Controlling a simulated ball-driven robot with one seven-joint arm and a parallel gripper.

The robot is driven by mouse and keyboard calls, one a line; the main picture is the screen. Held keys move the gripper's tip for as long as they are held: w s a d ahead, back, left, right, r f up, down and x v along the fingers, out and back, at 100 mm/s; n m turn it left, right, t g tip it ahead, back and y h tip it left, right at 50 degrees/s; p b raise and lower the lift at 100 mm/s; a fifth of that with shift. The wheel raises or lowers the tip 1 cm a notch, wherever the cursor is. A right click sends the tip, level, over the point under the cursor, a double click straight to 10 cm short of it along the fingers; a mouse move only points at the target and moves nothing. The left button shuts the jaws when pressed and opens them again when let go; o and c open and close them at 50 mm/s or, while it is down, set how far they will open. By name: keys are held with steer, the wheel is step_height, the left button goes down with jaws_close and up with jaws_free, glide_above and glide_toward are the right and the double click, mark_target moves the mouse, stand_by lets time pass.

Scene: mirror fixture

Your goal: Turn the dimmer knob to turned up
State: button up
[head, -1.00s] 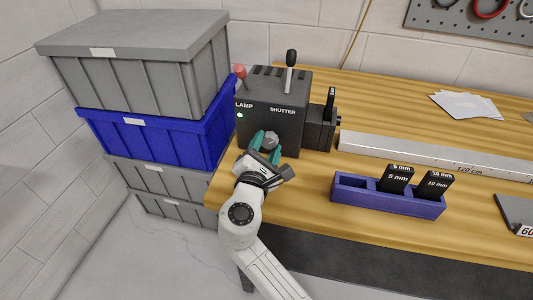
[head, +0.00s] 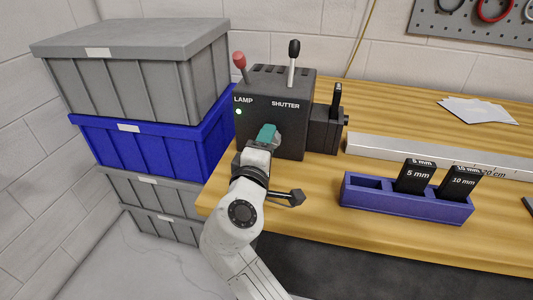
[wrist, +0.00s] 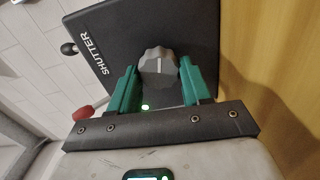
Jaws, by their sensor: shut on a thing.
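The dimmer knob (wrist: 158,65) is a grey ridged knob with a white pointer line, on the front of the dark lamp box (head: 255,98). In the wrist view its line points nearly straight up the picture. My gripper (head: 267,133) has its green fingers on both sides of the knob and is shut on it. In the head view the fingers hide most of the knob. A small green light (head: 239,112) glows below the LAMP label.
A red-tipped lever (head: 239,62) and a black-tipped lever (head: 293,50) rise from the box. Stacked crates (head: 160,145) stand close on the left. A purple holder (head: 405,200) with black plates and a metal rail (head: 420,150) lie on the right.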

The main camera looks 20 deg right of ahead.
steer(key=shift+f+m+b, duration=0.1)
steer(key=shift+m+b, duration=1)
steer(key=shift+m, duration=0.4)
steer(key=o, duration=1.1)
steer(key=shift+c, duration=0.2)
steer(key=v, duration=1)
steer(key=shift+s+a, duration=0.2)
steer(key=shift+s, duration=0.15)
